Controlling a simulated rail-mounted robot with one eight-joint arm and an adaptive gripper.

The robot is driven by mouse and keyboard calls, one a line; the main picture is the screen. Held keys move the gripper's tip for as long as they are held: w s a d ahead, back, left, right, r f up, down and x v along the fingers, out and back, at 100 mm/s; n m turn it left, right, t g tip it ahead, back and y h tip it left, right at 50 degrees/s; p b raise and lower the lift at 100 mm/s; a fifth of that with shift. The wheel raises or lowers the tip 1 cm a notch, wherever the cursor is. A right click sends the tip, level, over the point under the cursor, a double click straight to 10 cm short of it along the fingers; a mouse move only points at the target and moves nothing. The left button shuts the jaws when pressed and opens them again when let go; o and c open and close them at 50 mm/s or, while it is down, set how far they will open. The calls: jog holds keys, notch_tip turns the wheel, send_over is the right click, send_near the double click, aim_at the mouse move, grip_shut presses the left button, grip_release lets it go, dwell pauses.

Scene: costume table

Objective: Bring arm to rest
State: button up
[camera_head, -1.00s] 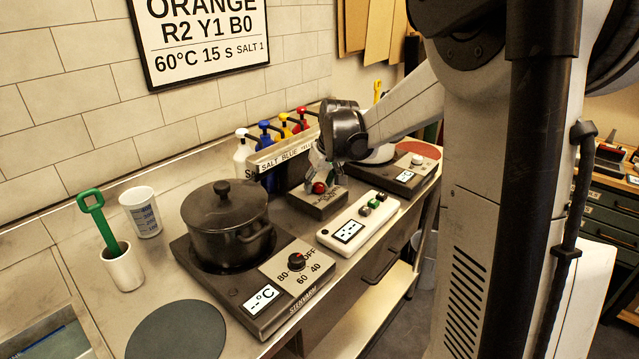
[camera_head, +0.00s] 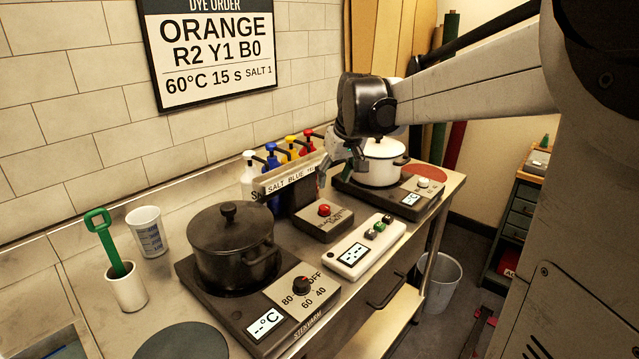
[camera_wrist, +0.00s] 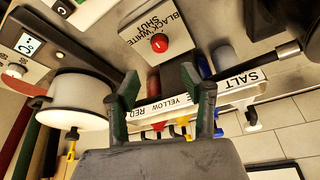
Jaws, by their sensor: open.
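My gripper (camera_head: 338,166) is above the counter, between the bottle rack and the white pot, apart from both. In the wrist view my gripper (camera_wrist: 160,100) shows two green-padded fingers spread apart with nothing between them. Below it is a grey box with a red button (camera_head: 324,210), which also shows in the wrist view (camera_wrist: 159,43). My arm (camera_head: 470,85) reaches in from the upper right.
A rack (camera_head: 290,177) holds several pump bottles by the wall. A dark lidded pot (camera_head: 232,245) sits on the front hotplate, a white pot (camera_head: 378,168) on the rear one. A white timer box (camera_head: 366,246) lies between. A green-handled tool (camera_head: 105,240) stands in a cup.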

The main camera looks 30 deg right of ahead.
dwell(0.5)
jog(key=s+a+f+t, duration=0.1)
jog(key=s+a+f, duration=0.1)
jog(key=s+a, duration=0.7)
jog(key=s+a+f+t, duration=0.1)
jog(key=s+a+f, duration=0.2)
jog(key=s+a, duration=0.7)
jog(key=s, duration=0.5)
jog(key=shift+s+f+n+t, duration=0.2)
jog(key=shift+s+n+t, duration=0.1)
jog(key=shift+s, duration=0.05)
